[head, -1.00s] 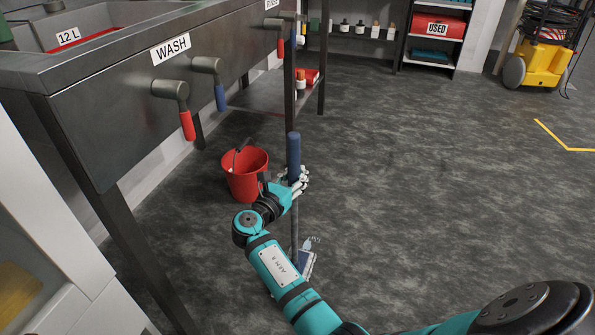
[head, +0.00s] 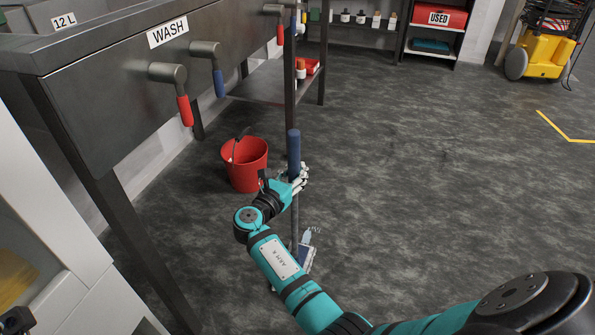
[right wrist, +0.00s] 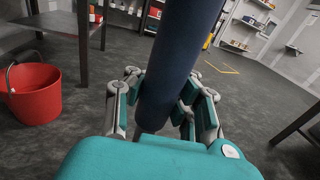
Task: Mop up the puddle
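A mop stands near the middle of the head view, its blue handle grip (head: 293,150) upright and its head (head: 304,258) low on the floor, partly hidden by my right arm. My right gripper (head: 298,182) is closed around the handle. In the right wrist view, the fingers of my right gripper (right wrist: 163,105) wrap both sides of the thick blue handle (right wrist: 178,50). I cannot make out a clear puddle edge on the dark mottled floor.
A red bucket (head: 245,166) stands on the floor just left of the mop. The metal wash bench (head: 110,95) with red and blue levers runs along the left. A yellow cart (head: 545,58) stands far right. The floor (head: 430,170) to the right is clear.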

